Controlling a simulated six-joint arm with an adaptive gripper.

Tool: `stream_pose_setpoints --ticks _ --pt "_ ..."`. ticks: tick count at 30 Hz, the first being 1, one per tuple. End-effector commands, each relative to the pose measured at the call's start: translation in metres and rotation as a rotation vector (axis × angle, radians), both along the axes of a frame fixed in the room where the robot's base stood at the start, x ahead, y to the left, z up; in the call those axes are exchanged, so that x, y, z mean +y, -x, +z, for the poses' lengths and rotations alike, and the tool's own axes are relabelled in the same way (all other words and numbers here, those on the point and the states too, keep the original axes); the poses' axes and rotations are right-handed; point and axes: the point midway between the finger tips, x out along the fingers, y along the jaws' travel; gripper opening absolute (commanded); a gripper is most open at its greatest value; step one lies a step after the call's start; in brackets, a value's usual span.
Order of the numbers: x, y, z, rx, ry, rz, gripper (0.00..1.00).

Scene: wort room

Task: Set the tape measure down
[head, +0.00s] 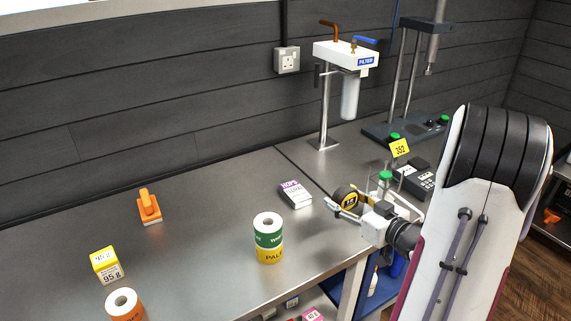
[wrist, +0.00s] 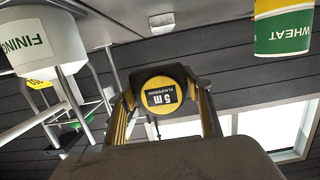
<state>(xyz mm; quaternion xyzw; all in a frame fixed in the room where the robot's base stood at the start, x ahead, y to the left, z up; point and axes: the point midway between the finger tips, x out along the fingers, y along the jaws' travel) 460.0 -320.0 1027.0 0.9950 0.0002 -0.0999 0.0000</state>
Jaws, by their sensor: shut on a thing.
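The tape measure (head: 346,197) is round, black and yellow, and is held at the tip of my gripper (head: 342,206), over the right part of the steel worktop (head: 205,252) in the head view. In the wrist view the tape measure (wrist: 161,92) sits between the two fingers of my gripper (wrist: 162,98). Its yellow face reads "5 m" upside down. The gripper is shut on it. In the head view it looks raised above the top, but its exact height is unclear.
A hops packet (head: 295,194) lies left of the gripper. Stacked green and yellow rolls (head: 268,238) stand nearer the front. An orange tool (head: 149,207), a yellow-white box (head: 107,265) and an orange roll (head: 124,304) are farther left. A filter stand (head: 324,110) is behind. Bare steel lies between them.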

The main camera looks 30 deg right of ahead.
Motion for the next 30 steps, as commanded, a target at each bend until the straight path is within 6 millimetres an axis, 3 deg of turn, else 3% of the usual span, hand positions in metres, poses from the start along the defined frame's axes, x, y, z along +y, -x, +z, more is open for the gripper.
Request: stream_pose_setpoints --ticks 8,14,30 --pt "0.001 -0.002 0.002 -0.001 0.001 0.001 0.20" --pt "0.007 -0.015 0.008 -0.003 0.002 0.001 0.20" --pt "0.056 -0.089 0.046 -0.004 0.003 -0.008 0.20"
